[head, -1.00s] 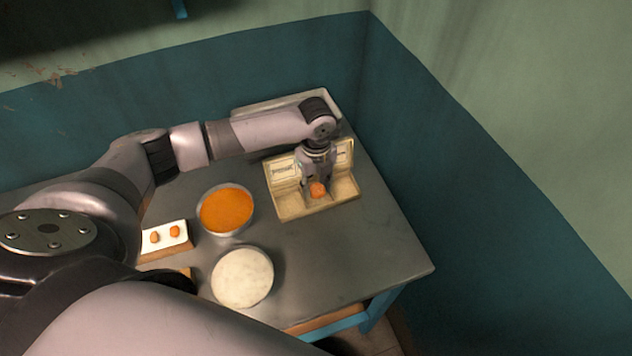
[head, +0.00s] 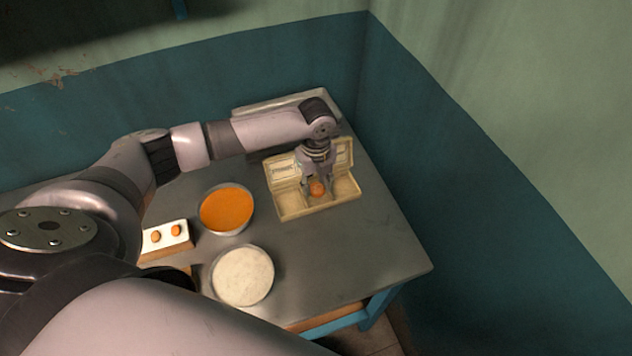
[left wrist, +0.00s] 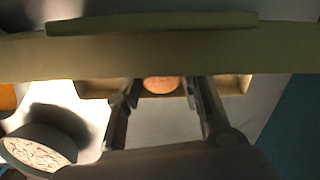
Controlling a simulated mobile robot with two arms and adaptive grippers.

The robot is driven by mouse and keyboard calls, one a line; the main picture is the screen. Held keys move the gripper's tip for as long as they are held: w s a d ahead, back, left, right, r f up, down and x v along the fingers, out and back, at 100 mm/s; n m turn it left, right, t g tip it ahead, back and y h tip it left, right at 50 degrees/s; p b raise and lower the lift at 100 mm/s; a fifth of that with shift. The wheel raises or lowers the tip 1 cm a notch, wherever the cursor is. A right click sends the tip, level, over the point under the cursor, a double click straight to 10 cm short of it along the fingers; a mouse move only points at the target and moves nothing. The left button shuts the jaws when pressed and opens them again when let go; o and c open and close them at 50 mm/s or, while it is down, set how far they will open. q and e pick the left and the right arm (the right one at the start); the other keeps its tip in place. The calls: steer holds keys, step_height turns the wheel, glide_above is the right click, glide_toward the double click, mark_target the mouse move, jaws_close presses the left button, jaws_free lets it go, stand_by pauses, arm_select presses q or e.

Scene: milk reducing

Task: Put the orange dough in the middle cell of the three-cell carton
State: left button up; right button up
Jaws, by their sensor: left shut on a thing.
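The orange dough (head: 317,188) is a small round ball between the fingers of my left gripper (head: 317,186), which is shut on it. The gripper points down over the middle cell of the open cream carton (head: 291,203). The dough looks at or just above that cell; the exact gap cannot be told. In the left wrist view the dough (left wrist: 160,84) shows between the fingertips (left wrist: 160,92), with the carton (left wrist: 95,90) across the picture. My right gripper is not in view.
A bowl of orange content (head: 227,209) and a bowl of white content (head: 243,276) stand left of the carton. A metal tray (head: 270,106) lies behind. The table's right front is clear.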

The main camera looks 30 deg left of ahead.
arm_select(q)
steer(key=o, duration=1)
steer(key=shift+o, duration=0.2)
step_height(320, 180, up, 12)
